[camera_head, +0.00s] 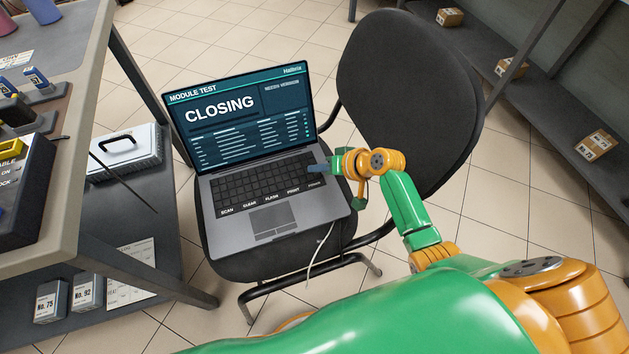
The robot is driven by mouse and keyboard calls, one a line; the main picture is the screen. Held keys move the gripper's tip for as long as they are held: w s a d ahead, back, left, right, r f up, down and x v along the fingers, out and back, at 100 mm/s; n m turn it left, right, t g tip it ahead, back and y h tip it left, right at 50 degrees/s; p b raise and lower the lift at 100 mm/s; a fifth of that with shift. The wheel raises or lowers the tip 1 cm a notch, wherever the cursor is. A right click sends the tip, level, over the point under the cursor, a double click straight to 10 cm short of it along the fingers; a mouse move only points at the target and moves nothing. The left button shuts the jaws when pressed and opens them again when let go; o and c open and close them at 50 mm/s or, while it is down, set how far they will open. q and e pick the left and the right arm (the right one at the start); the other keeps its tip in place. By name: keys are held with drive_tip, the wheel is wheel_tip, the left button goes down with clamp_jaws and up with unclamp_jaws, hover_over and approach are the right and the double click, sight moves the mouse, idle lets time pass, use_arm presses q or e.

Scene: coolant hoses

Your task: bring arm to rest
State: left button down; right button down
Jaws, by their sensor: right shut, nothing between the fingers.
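My right arm, green and orange, comes in from the lower right. Its gripper (318,169) is shut and empty, at the right edge of the laptop's keyboard. I cannot tell whether the fingertips touch a key or hover just above. The open laptop (262,196) sits on the seat of a black chair (402,95). Its screen (240,118) reads "MODULE TEST" and "CLOSING". Labelled keys such as "SCAN", "CLEAR" and "PRINT" run along the keyboard's front. My left gripper is not in view.
A workbench (88,135) with tools stands at the left, with a white case (125,152) and labelled boxes (88,292) on its lower shelf. A dark shelf (560,120) with small cartons (596,145) is at the right. A pale cable (322,250) hangs off the chair. Tiled floor lies between.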

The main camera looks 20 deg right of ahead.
idle(0.5)
